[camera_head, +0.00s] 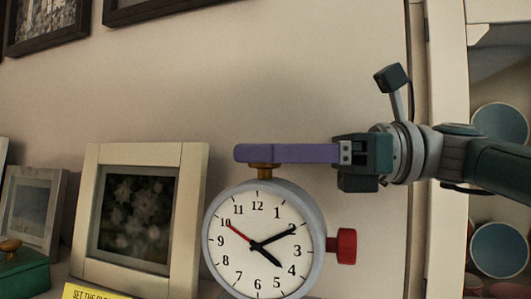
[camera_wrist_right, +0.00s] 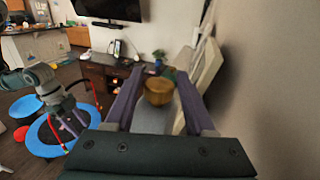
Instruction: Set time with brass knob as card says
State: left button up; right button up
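The round grey clock (camera_head: 213,265) stands at the lower middle of the head view, its lower rim cut off. Its short black hand points just past 4, its long black hand at 2 and a thin red hand at 10. The brass knob (camera_head: 265,170) is on its top. My right gripper (camera_head: 243,153) reaches in from the right with its purple fingers level at the knob. In the right wrist view the brass knob (camera_wrist_right: 158,92) sits between the two open fingers. The yellow card (camera_head: 92,292) shows only its top line, "SET THE CLO…". My left gripper (camera_wrist_right: 70,122) appears small, fingers apart, in the wrist view.
A red knob (camera_head: 346,246) sticks out of the clock's right side. A pale picture frame (camera_head: 190,215) stands close left of the clock, and a green box (camera_head: 22,274) with a brass knob is farther left. A shelf niche with round dishes (camera_head: 499,249) is at the right.

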jog(key=shift+o, duration=1.1)
jog(key=d+b, duration=0.6)
jog(key=d, duration=0.4)
jog(key=shift+s, duration=0.1)
